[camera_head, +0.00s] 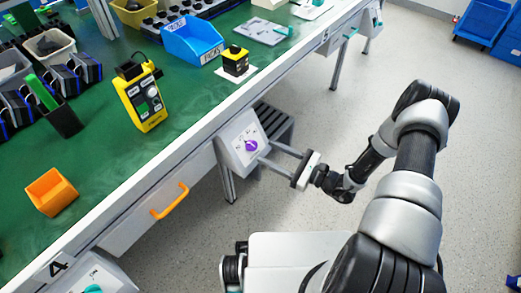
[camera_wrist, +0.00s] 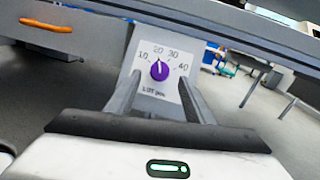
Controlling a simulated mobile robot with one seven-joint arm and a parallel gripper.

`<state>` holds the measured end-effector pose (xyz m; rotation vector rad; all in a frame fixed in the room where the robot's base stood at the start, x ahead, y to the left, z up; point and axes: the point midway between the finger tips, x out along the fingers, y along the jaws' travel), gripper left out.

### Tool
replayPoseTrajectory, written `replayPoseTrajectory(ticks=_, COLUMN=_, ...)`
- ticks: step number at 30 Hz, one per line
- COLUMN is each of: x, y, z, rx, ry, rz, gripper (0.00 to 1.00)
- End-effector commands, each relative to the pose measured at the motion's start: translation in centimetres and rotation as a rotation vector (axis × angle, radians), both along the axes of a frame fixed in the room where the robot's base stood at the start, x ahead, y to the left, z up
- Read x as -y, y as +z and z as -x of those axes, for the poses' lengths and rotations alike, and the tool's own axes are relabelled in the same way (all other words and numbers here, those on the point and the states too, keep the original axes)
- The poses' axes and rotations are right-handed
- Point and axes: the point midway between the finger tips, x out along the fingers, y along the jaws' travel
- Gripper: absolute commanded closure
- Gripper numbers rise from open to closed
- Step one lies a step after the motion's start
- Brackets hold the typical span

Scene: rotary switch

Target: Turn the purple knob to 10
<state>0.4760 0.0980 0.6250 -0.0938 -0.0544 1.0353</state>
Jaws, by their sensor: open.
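The purple knob (camera_head: 251,146) sits on a white dial plate on a grey box (camera_head: 229,146) at the table's front edge. In the wrist view the knob (camera_wrist: 160,71) is centred on the plate (camera_wrist: 155,90). The marks 10, 20, 30 and 40 run around its top from left to right. Its light pointer line points roughly up, near 20. My gripper (camera_head: 269,153) is open and faces the plate. In the wrist view its two fingers (camera_wrist: 160,80) stand left and right of the knob, with gaps beside it. I cannot tell how far their tips are from the plate.
The green table (camera_head: 110,170) spans the left, with a drawer with an orange handle (camera_head: 169,201) left of the knob box. Another control box (camera_head: 92,280) is at the lower left. A dark slatted object (camera_head: 275,125) stands behind the knob box.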

Motion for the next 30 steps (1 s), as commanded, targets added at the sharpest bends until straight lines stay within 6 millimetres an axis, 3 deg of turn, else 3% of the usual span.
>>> replayPoseTrajectory(ticks=7, x=-3.2, y=0.0, z=-1.8, rx=0.001, ry=0.002, rz=0.001, gripper=0.52)
replayPoseTrajectory(ticks=19, x=-3.9, y=0.0, z=-2.3, rx=-0.001, ry=0.000, rz=0.001, gripper=0.52)
replayPoseTrajectory(ticks=20, x=-3.9, y=0.0, z=-2.3, rx=-0.001, ry=0.000, rz=0.001, gripper=0.53)
replayPoseTrajectory(ticks=27, x=-3.9, y=0.0, z=-2.3, rx=-0.001, ry=0.000, rz=0.001, gripper=0.93)
replayPoseTrajectory(ticks=30, x=-3.9, y=0.0, z=-2.3, rx=0.001, ry=0.001, rz=0.002, gripper=0.93)
